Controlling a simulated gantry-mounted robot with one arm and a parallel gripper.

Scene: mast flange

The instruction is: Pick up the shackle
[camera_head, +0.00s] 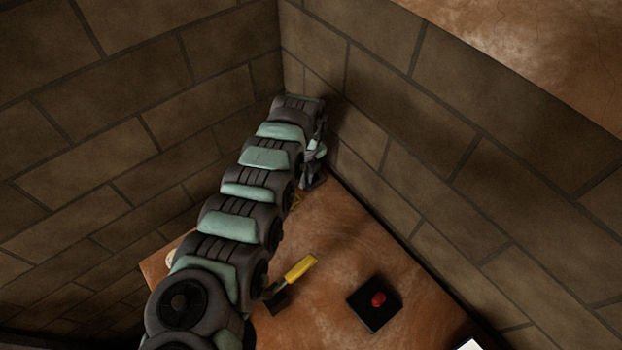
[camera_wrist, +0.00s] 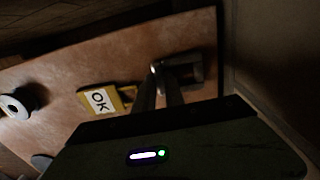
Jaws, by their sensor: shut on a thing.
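The shackle (camera_wrist: 193,68) is a dark grey metal loop near the far edge of the wooden surface in the wrist view. My gripper (camera_wrist: 162,70) reaches up to it, and its fingers are closed close together on the shackle's left part. The rest of the loop sticks out to the right of the fingers. In the head view my gripper (camera_head: 316,178) is low in the corner by the walls, and I cannot make out the shackle there. Whether the shackle touches the surface is unclear.
A white-ringed dark roll (camera_wrist: 17,105) is farther left. A yellow-handled tool (camera_head: 300,268) and a black box with a red button (camera_head: 376,301) rest on the wooden surface (camera_head: 335,255). Brick walls (camera_head: 420,170) close in the corner.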

